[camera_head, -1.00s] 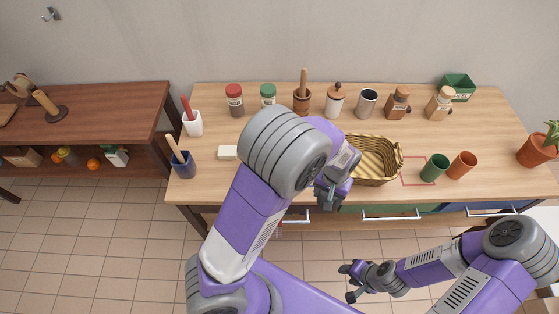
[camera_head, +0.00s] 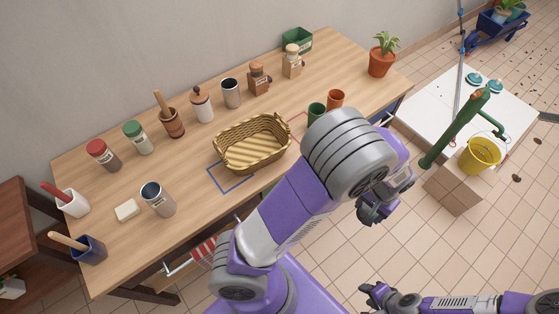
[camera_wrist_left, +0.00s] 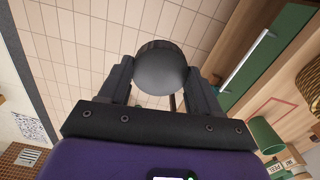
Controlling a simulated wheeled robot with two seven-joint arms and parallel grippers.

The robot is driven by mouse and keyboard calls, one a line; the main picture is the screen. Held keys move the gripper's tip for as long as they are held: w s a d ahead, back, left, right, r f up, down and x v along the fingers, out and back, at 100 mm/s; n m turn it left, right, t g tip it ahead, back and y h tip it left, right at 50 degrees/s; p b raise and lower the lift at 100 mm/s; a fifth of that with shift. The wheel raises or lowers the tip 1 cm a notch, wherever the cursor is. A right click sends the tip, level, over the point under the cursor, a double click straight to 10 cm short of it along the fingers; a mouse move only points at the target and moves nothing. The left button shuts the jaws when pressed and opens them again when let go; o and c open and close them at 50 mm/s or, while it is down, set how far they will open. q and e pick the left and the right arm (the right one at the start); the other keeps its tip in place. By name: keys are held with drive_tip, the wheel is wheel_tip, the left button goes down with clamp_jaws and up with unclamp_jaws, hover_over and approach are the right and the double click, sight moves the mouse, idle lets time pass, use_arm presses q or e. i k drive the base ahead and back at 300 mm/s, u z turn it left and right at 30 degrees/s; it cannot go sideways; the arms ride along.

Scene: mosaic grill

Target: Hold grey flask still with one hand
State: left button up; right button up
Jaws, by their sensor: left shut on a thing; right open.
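My left gripper (camera_head: 372,208) hangs over the floor, past the table's front edge. In the left wrist view its fingers (camera_wrist_left: 160,88) are shut on a dark grey, round-ended thing (camera_wrist_left: 161,66), which looks like the grey flask. Only its rounded end shows there; in the head view I cannot make it out clearly. My right gripper (camera_head: 374,299) is open and empty, low at the bottom edge, apart from the left one.
The wooden table (camera_head: 110,225) carries a wicker basket (camera_head: 252,160), two grey canisters (camera_head: 157,198), jars and cups. A green pump (camera_head: 455,130) and yellow bucket (camera_head: 480,156) stand at the right. Tiled floor (camera_head: 500,235) lies open there.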

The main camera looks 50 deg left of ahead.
sight(153, 193)
drive_tip(key=z, duration=0.75)
drive_tip(key=k, duration=2.3)
drive_tip(key=u, duration=1.65)
drive_tip(key=i, duration=0.5)
drive_tip(key=z, duration=0.05)
